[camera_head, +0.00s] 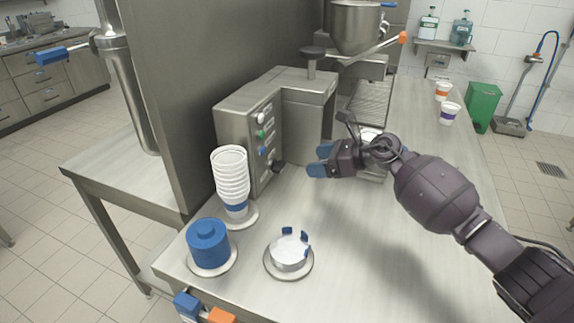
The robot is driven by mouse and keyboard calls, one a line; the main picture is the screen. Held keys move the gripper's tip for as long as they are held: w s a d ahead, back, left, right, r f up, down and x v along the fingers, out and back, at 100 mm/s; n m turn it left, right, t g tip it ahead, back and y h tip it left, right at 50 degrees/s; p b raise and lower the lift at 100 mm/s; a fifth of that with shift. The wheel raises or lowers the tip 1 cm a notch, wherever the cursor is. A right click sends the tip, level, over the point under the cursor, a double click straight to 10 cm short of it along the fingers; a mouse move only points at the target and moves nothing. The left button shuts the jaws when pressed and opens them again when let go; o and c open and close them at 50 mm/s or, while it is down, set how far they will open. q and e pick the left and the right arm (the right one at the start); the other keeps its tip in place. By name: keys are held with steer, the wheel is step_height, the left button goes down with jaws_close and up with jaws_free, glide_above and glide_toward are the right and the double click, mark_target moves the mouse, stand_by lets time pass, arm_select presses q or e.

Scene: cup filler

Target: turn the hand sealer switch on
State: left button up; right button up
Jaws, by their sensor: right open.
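A boxy metal machine (235,127), which looks like the hand sealer, stands on the steel table. Its front panel carries a pale knob (261,118), a green button (260,134), a blue button (264,152) and a dark knob or switch (278,167) low down. I cannot tell which of these is the switch or its setting. My right gripper (318,161) is open, with blue fingertips pointing left. It is just right of the dark knob, apart from it in the picture, with nothing seen between its fingers. My left gripper is not in view.
A stack of white cups (230,175) and a stack of blue lids (208,243) stand left of the gripper. A round metal holder (289,253) with blue prongs is in front. A hopper (355,25) with an orange-tipped lever stands behind. Filled cups (449,114) stand far right.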

mark_target(280, 165)
steer(key=b+x, duration=0.1)
steer(key=x, duration=0.7)
steer(key=shift+a+f, duration=0.1)
steer(key=shift+f, duration=0.05)
steer(key=shift+w+a+f, duration=0.2)
steer(key=shift+w+a, duration=0.05)
steer(key=shift+a, duration=0.3)
